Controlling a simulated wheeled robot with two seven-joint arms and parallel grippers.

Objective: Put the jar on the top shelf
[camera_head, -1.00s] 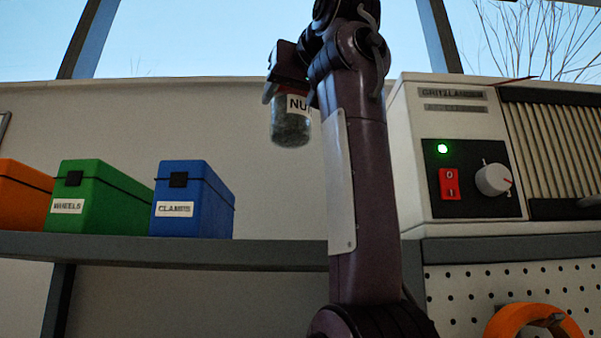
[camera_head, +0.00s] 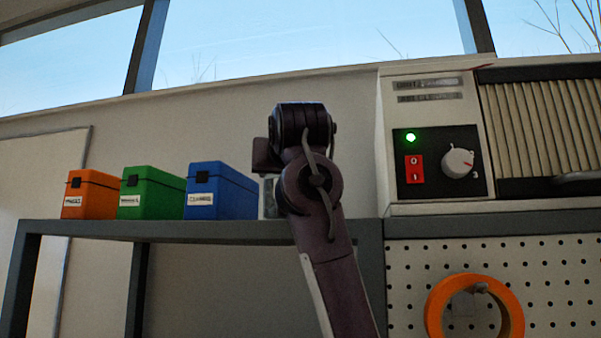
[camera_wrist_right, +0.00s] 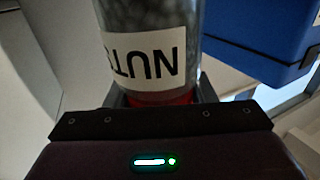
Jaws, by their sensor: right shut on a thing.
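The jar (camera_wrist_right: 150,45) is clear glass with grey contents, a red lid and a white label reading NUTS, upside down in the right wrist view. My right gripper (camera_wrist_right: 160,97) is shut on it at the lid end. In the head view a sliver of the jar (camera_head: 269,200) shows beside my arm, right of the blue box, its base near the level of the grey top shelf (camera_head: 190,231). My arm hides most of it, so I cannot tell if it touches the shelf. My left gripper is not in view.
Orange (camera_head: 90,196), green (camera_head: 150,195) and blue (camera_head: 218,193) boxes stand in a row on the shelf. The blue box also shows close to the jar in the wrist view (camera_wrist_right: 265,40). A white machine (camera_head: 432,140) stands to the right, above a pegboard with an orange ring (camera_head: 437,305).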

